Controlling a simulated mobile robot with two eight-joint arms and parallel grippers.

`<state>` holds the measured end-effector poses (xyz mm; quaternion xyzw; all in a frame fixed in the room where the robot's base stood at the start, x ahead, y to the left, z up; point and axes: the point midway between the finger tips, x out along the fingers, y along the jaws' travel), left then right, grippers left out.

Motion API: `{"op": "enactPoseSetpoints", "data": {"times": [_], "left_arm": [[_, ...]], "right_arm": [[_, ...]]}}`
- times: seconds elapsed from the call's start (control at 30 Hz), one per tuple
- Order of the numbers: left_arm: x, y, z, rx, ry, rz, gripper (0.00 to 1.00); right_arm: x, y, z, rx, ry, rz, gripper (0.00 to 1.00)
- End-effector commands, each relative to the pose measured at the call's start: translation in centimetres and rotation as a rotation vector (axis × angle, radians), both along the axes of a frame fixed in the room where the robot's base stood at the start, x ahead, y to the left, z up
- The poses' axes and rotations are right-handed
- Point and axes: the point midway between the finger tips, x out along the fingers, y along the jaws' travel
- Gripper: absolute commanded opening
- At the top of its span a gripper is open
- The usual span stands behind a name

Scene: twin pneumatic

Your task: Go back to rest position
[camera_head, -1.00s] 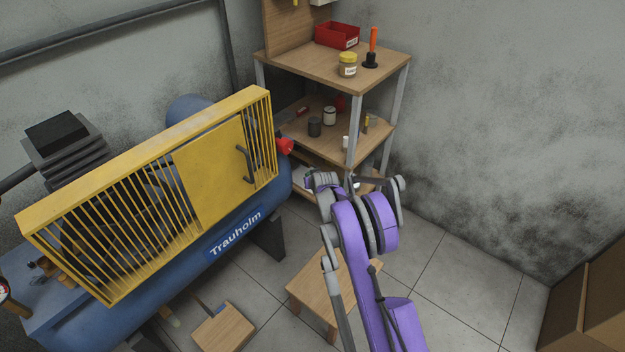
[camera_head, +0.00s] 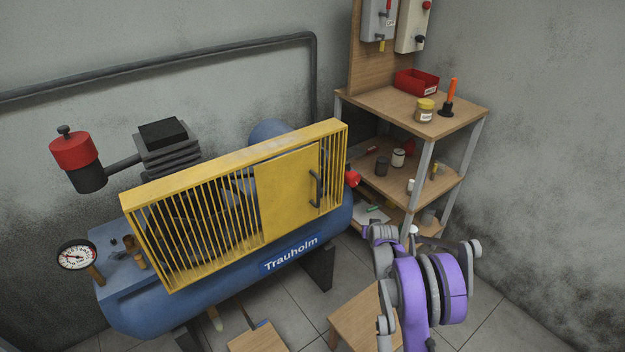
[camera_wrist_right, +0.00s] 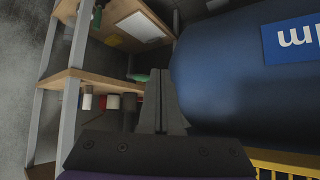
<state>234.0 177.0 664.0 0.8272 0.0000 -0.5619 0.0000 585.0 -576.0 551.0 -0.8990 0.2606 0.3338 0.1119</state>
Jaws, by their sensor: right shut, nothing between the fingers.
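My right gripper (camera_wrist_right: 160,105) shows in the right wrist view, its two dark fingers together with nothing between them. It hangs in front of the shelf and beside the blue compressor tank (camera_wrist_right: 225,75), apart from both as far as I can tell. In the head view my purple right arm (camera_head: 412,300) comes up from the bottom edge, right of the compressor. Its gripper cannot be made out there. My left gripper and arm are not in view.
The blue compressor (camera_head: 170,312) with its yellow guard (camera_head: 285,190) fills the left and middle. A wooden shelf (camera_head: 385,104) stands behind my right arm, holding a red bin (camera_head: 416,82) and jars. A low wooden stool (camera_head: 350,318) is below. Bare wall lies right.

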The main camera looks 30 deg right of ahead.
Motion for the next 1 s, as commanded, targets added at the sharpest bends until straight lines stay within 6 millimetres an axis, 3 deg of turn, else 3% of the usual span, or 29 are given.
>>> {"op": "enactPoseSetpoints", "data": {"times": [0.17,0.27,0.37,0.47,0.6,0.77,1.0], "left_arm": [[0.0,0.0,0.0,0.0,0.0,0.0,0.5],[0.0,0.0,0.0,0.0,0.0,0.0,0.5],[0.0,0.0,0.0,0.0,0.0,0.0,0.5],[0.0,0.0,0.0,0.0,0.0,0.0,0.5],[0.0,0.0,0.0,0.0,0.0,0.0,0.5],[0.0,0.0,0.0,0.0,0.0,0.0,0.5],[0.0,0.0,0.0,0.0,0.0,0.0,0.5]], "right_arm": [[0.0,0.1,0.1,0.0,0.001,0.001,0.0],[0.0,1.5,1.0,0.005,0.01,0.016,0.0],[-0.3,4.9,2.9,0.019,0.036,0.051,0.0],[-1.4,9.7,5.6,0.039,0.074,0.101,0.0],[-4.4,16.8,9.0,0.062,0.135,0.178,0.0],[-9.4,23.9,11.9,0.083,0.207,0.264,0.0],[-19.1,32.6,13.8,0.105,0.313,0.392,0.0]]}}
